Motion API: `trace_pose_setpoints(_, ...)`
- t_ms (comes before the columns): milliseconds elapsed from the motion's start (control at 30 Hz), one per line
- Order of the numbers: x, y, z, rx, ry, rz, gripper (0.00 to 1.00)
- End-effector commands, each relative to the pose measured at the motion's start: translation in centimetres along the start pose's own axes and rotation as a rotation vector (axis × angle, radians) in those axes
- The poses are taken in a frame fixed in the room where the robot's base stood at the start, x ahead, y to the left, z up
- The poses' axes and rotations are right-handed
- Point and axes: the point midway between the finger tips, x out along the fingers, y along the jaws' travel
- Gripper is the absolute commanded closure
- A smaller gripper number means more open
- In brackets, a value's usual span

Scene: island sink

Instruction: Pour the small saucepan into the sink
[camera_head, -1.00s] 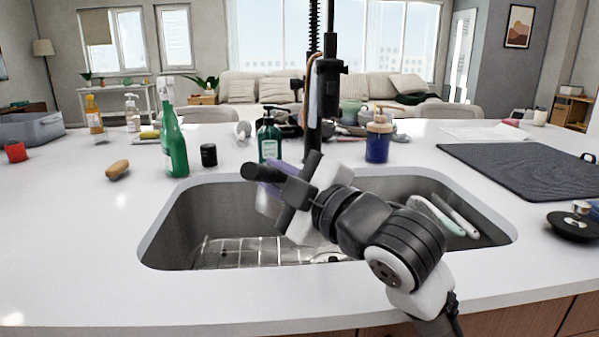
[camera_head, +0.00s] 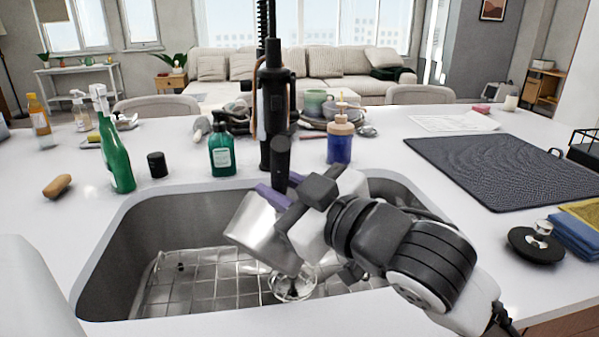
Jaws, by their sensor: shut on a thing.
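The small saucepan (camera_head: 258,232) is a shiny silver pot, strongly tilted above the sink basin. Its dark handle (camera_head: 281,160) points up. My gripper (camera_head: 284,189) is shut on the handle, with purple pieces showing on either side. The gripper and wrist hide the pan's right side; I cannot see into it or tell whether anything is flowing out. The steel sink (camera_head: 135,240) lies below, with a wire rack (camera_head: 200,290) at its bottom and a round drain fitting (camera_head: 293,285) beneath the pan.
The black faucet (camera_head: 268,100) rises just behind the pan. A green spray bottle (camera_head: 114,150), a black cup (camera_head: 157,165), a green soap bottle (camera_head: 222,155) and a blue pump bottle (camera_head: 340,148) stand behind the sink. A dark mat (camera_head: 500,165) lies right.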

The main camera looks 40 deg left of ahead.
Motion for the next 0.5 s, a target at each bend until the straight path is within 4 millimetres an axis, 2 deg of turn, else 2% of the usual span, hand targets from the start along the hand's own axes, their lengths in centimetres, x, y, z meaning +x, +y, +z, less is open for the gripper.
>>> trace_pose_setpoints(267,0.2,0.1,-0.5,0.051,-0.001,-0.015,1.0)
trace_pose_setpoints(500,0.7,2.9,-0.6,0.176,-0.022,-0.022,1.0)
